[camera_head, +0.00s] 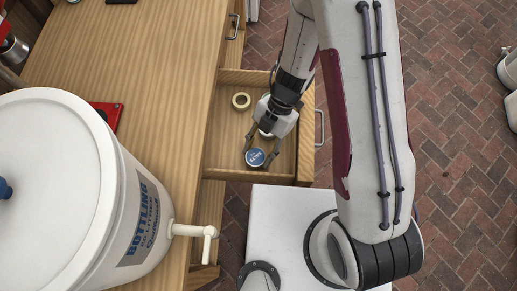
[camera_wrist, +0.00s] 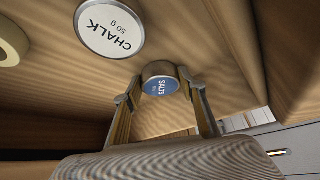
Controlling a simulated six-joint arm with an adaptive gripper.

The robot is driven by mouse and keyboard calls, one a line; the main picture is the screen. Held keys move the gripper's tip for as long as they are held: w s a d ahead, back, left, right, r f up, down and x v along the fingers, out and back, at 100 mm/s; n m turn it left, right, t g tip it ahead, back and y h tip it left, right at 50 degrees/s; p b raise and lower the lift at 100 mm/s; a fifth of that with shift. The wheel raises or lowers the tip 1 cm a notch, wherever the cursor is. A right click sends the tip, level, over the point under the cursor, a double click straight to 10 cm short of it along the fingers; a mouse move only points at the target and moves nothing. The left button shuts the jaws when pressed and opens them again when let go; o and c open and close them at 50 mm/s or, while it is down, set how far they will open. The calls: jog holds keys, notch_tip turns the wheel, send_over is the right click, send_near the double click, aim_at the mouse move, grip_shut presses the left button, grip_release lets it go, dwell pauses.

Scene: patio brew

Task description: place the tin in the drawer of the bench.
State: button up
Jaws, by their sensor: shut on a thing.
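A small round tin with a blue lid marked "SALTS" (camera_head: 255,157) is between the fingers of my gripper (camera_head: 262,155). It also shows in the wrist view (camera_wrist: 160,80), where both fingertips of my gripper (camera_wrist: 158,90) press on its sides. The open wooden drawer (camera_head: 224,160) of the bench (camera_head: 150,60) is below my gripper. The tin is within the drawer's outline; I cannot tell whether it touches the drawer floor.
A white tin marked "CHALK" (camera_wrist: 109,27) lies in the drawer. A roll of tape (camera_head: 241,101) is near it. A large white bottling bucket (camera_head: 70,180) with a tap (camera_head: 203,232) stands on the bench at left. A red flat object (camera_head: 107,114) lies behind it.

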jog(key=shift+f, duration=0.15)
jog(key=o, duration=1.2)
jog(key=v, duration=1.2)
dwell(0.5)
